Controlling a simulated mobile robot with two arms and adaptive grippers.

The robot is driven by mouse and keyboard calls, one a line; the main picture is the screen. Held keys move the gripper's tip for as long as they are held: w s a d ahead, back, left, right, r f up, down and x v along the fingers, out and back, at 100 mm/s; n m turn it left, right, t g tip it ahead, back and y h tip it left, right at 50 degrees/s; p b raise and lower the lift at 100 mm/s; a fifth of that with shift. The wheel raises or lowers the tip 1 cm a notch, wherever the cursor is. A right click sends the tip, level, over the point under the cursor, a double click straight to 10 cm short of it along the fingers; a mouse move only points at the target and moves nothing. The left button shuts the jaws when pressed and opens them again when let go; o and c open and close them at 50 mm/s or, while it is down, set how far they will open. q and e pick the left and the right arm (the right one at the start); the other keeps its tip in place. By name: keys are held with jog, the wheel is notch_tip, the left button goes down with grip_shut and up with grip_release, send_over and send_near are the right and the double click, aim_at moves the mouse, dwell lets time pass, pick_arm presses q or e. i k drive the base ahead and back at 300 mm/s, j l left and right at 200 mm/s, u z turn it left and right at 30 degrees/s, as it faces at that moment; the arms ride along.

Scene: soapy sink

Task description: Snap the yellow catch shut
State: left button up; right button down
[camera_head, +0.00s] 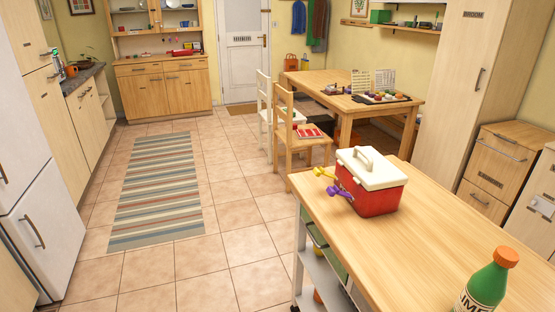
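A red box (375,194) with a white lid (371,168) and a white carry handle stands on the near wooden worktop, close to its far left edge. The lid looks down on the box. A yellow catch (324,172) sticks out to the left from the box's left side, at the farther end. A purple catch (338,191) sticks out the same way at the nearer end. Both stand away from the box wall. Neither of my grippers shows in this view.
A green bottle with an orange cap (486,283) stands at the worktop's near right. The worktop (430,235) between bottle and box is bare. A wooden chair (299,142) and a dining table (350,100) stand behind. Tiled floor and a striped rug (157,187) lie left.

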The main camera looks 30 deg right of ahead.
aim_at(317, 172)
jog(key=i+z, duration=0.25)
jog(key=i, duration=0.25)
jog(key=i+j+z, duration=0.2)
jog(key=i, duration=0.25)
jog(key=i+j+z, duration=0.1)
jog(key=i+z, duration=0.15)
jog(key=z, duration=0.2)
jog(key=i+j+z, duration=0.2)
jog(key=z, duration=0.25)
jog(key=i+j+z, duration=0.15)
jog(key=z, duration=0.3)
jog(key=i+j+z, duration=0.1)
jog(key=j+z, duration=0.35)
